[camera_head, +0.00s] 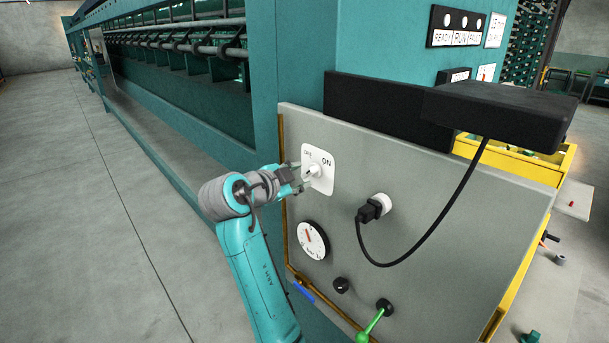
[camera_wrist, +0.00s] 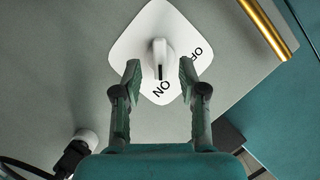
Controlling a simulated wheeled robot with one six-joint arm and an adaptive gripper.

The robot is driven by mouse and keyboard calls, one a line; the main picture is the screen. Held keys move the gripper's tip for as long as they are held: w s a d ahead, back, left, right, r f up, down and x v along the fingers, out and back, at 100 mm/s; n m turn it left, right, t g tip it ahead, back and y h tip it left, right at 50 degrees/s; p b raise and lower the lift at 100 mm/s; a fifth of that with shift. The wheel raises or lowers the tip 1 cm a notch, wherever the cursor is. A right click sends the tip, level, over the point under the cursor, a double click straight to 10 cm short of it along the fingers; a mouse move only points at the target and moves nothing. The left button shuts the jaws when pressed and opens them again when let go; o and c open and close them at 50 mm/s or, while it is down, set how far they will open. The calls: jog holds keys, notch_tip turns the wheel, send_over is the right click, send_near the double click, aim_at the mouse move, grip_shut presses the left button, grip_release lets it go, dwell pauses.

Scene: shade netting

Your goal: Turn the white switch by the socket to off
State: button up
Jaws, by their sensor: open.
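The white switch (camera_head: 313,171) has a white plate lettered ON and OFF, on the grey panel. In the wrist view its white knob (camera_wrist: 161,50) carries a dark mark that points towards the ON lettering. My gripper (camera_head: 303,174) is at the plate; in the wrist view its open fingers (camera_wrist: 160,72) stand on either side of the knob, with a gap visible on each side. The white socket (camera_head: 384,202) sits to the right and lower, with a black plug (camera_head: 369,211) in it; the socket also shows at the lower left of the wrist view (camera_wrist: 87,138).
The grey panel (camera_head: 450,228) also bears a round white dial (camera_head: 313,240), a black knob (camera_head: 342,285) and a green-handled lever (camera_head: 371,325). A black cable (camera_head: 427,235) loops from the plug to a black box (camera_head: 498,110). A brass-coloured strip (camera_wrist: 264,25) runs near the switch.

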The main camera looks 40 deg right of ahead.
aim_at(306, 174)
jog(key=shift+x, duration=1.75)
grip_shut()
